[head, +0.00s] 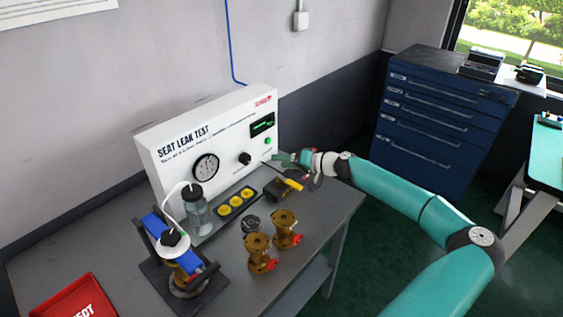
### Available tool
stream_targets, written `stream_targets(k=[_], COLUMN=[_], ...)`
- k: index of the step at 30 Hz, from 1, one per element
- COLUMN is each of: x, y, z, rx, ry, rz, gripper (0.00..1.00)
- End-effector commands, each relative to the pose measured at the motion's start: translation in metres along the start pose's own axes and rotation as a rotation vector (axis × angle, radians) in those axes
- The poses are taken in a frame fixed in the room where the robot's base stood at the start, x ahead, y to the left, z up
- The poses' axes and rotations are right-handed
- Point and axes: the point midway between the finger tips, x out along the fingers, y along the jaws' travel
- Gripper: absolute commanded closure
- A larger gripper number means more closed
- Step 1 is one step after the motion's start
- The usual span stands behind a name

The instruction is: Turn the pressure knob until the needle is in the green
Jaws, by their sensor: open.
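A white panel (165,150) labelled SEAT LEAK TEST stands at the back of the grey bench. The round black gauge (206,167) is on its face; the needle and any green band are too small to read. The black pressure knob (244,158) sits right of the gauge, with a small green button (267,141) and a dark display (262,125) further right. My gripper (277,159) is open at the panel's right end, to the right of the knob and apart from it. Its fingers are small and partly unclear in the picture.
Yellow round parts (236,202) sit in a dark tray below the panel. Brass valves (287,230) stand in front, a clear jar (197,215) and blue clamp fixture (160,228) at left, a red tray (75,300) at front left.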

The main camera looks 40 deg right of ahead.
Motion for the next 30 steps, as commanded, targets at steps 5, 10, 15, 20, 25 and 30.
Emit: stream_targets(k=[5, 10, 15, 20, 25, 30], x=[0.002, 0.007, 0.011, 0.009, 0.01, 0.026], y=[-0.004, -0.023, -0.042, -0.05, -0.052, -0.047], z=[0.0, 0.003, 0.014, 0.024, 0.027, 0.024], rx=[-0.043, -0.295, -0.652, -0.892, -0.972, -0.972], ry=[0.004, 0.023, 0.024, 0.006, -0.001, 0.0], rz=[0.016, 0.115, 0.263, 0.368, 0.403, 0.4], gripper=[0.41, 0.41, 0.41, 0.41, 0.41, 0.41])
